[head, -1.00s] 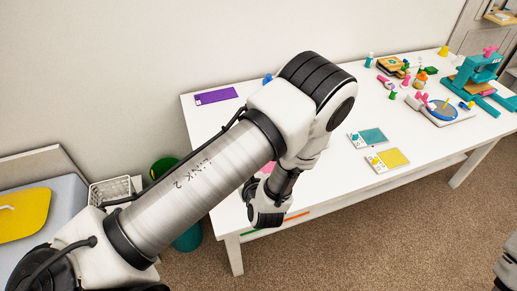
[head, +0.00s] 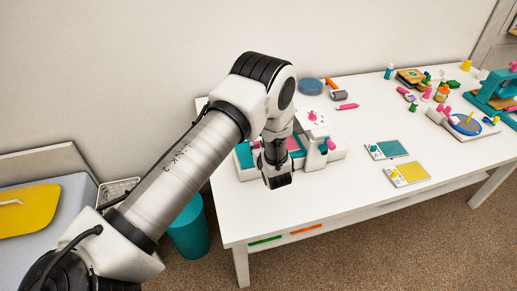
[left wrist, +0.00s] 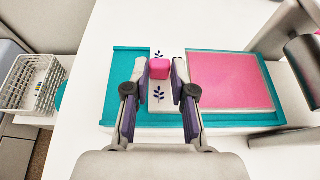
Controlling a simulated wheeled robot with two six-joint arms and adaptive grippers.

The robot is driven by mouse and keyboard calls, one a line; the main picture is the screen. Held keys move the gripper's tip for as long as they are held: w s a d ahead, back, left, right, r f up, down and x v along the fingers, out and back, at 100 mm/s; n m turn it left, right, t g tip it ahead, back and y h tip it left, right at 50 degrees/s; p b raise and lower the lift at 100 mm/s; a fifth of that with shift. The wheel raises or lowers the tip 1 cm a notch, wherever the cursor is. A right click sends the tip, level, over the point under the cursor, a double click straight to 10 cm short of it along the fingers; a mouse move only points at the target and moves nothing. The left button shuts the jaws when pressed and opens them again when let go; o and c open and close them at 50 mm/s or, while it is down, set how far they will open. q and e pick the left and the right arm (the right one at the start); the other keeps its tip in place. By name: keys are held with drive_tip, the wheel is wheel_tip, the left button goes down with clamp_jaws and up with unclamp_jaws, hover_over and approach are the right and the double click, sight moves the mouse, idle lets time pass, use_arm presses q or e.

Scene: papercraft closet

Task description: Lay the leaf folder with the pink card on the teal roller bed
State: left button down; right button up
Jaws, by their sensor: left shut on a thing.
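The leaf folder (left wrist: 160,101) shows in the left wrist view as a white strip with dark leaf prints and a pink block on it. The pink card (left wrist: 230,80) lies flat to its right, over the teal roller bed (left wrist: 122,62). My left gripper (left wrist: 164,69) is shut on the pink block, with one finger at each side. I cannot tell whether the folder touches the bed. In the head view the teal bed (head: 245,156) and pink card (head: 293,143) are partly behind my left wrist, which hides the fingers. My right gripper is out of view.
The white roller housing (head: 315,152) stands right of the card. Behind it are a white card with a pink knob (head: 312,117) and a blue disc (head: 311,86). Teal (head: 388,149) and yellow (head: 408,174) cards lie to the right. The front table area is clear.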

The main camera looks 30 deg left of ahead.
use_arm(q)
drive_tip(key=c, duration=1)
unclamp_jaws()
drive_tip(key=shift+s, duration=0.1)
drive_tip(key=shift+r, duration=0.2)
drive_tip(key=b+v, duration=0.3)
drive_tip(key=v, duration=0.9)
